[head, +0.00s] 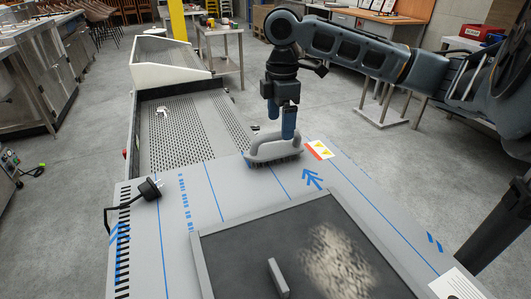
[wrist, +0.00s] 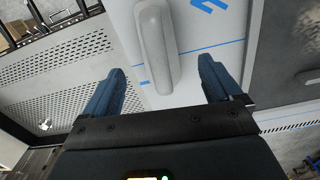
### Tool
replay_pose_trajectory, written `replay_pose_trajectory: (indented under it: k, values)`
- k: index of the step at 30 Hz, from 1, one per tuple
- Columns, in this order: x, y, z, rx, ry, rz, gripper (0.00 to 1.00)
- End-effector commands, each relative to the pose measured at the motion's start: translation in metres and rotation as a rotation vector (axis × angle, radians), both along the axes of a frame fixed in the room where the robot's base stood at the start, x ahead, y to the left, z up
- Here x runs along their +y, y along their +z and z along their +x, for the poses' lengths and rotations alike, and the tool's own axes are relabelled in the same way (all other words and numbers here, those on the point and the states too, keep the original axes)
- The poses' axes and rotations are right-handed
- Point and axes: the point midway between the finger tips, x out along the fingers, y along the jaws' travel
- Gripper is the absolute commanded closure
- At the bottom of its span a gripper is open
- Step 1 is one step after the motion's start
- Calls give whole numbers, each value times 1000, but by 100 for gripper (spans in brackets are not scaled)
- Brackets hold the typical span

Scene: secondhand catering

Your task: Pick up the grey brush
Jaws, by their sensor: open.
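The grey brush (head: 262,152) stands near the far edge of the grey worktop, its dark bristles facing down and its looped handle on top. My gripper (head: 281,126) is directly over the brush, pointing down, with the fingertips at handle height. In the wrist view, the brush's rounded grey handle (wrist: 154,40) lies between the two blue fingers of my gripper (wrist: 160,67). The fingers are open, with a visible gap on each side of the handle. The bristles are hidden in the wrist view.
A dark framed tray (head: 235,265) with a small grey block (head: 278,277) fills the near worktop. A black plug with cable (head: 149,189) lies at the left edge. A perforated metal tray (head: 180,125) is beyond the worktop. The worktop left of the brush is clear.

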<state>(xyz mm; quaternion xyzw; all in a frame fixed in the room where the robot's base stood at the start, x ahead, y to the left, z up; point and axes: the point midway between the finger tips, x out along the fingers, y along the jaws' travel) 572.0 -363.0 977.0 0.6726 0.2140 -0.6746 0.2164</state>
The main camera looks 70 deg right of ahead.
Motion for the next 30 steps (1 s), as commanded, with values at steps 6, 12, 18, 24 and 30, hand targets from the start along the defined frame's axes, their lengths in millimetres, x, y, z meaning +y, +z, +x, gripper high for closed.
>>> replay_pose_trajectory:
  k: [6, 12, 18, 24, 30]
  values:
    - [1, -22, 2, -1, 2, 2, 8]
    - [2, -49, 6, -2, 2, 3, 8]
    - [1, -68, 6, -3, 1, 1, 8]
    - [1, -69, 6, -4, 1, 0, 8]
    - [1, -69, 6, -4, 2, 1, 24]
